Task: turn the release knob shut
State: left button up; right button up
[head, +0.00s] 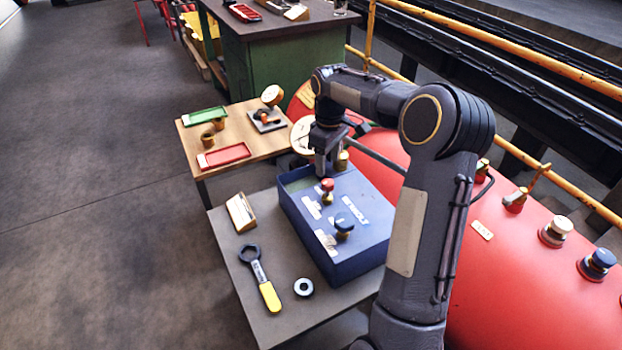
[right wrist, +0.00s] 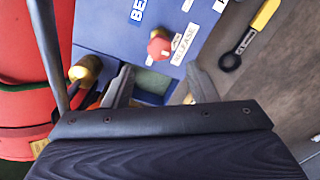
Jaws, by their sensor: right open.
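The release knob (head: 327,185) is a red-capped knob on a brass stem, standing on the lid of the blue box (head: 350,260). In the right wrist view the red knob (right wrist: 159,46) stands beside a white label reading "RELEASE" (right wrist: 184,45). My right gripper (head: 322,170) hangs over the box's far end, just behind the knob. In the right wrist view its two fingers (right wrist: 160,80) are apart with nothing between them, and the knob lies beyond their tips. Whether the knob is turned shut cannot be told. My left gripper is not in view.
A blue-capped knob (head: 344,222) stands nearer on the same lid. A yellow-handled wrench (head: 262,278) and a dark ring (head: 304,287) lie on the grey table. A red boiler (head: 500,260) with valves is at the right. A wooden table (head: 235,135) stands behind.

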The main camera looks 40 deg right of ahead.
aim_at(328, 181)
notch_tip(328, 181, down, 7)
jog(key=shift+s+r+b, duration=0.1)
jog(key=shift+b, duration=0.4)
jog(key=c, duration=1)
jog(key=shift+o, duration=0.2)
